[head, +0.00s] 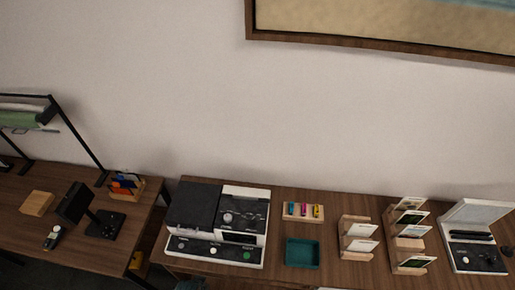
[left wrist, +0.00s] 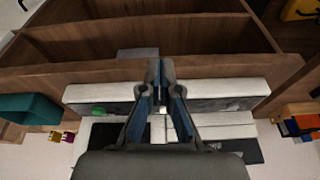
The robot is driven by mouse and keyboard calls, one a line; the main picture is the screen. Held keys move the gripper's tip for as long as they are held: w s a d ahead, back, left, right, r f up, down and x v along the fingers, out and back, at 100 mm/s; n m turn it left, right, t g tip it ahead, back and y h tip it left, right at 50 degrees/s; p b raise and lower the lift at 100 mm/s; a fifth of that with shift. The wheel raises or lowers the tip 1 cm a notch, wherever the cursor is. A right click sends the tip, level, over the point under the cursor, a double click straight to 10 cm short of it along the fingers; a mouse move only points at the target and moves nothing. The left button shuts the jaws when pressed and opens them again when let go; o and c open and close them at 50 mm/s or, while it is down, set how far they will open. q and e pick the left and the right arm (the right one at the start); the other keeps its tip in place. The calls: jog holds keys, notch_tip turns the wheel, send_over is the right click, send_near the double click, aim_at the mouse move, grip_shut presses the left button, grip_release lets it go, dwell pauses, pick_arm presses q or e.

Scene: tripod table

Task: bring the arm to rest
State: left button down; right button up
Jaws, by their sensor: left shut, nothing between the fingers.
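My left gripper (left wrist: 161,75) shows in the left wrist view, with its fingers together and nothing between them. It is in front of the black and white machine (left wrist: 220,98), which appears upside down there with its green button to the left. I cannot tell whether the fingers touch it. In the head view the same machine (head: 246,207) stands at the left end of the right table. A small dark shape at the bottom edge below it is too cut off to identify. My right gripper is in neither view.
The right table (head: 345,273) also holds a teal tray (head: 302,253), wooden card holders (head: 359,238) and a white open case (head: 475,215). A left table (head: 75,200) carries a lamp and a black stand (head: 105,225). Open wooden compartments (left wrist: 130,38) lie below the tabletop.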

pick_arm(q)
jog(key=s+f+g+b, duration=0.1)
jog(key=s+f+b, duration=0.1)
jog(key=f, duration=1)
jog(key=s+f+b, duration=0.2)
jog(key=s+f, duration=0.1)
jog(key=f, duration=0.9)
jog(key=s+a+f+g+b, duration=0.1)
jog(key=s+a+f+b, duration=0.2)
jog(key=s+f, duration=1.3)
jog(key=shift+a+f+b, duration=0.15)
jog(key=shift+f+b, duration=0.15)
jog(key=shift+f, duration=0.55)
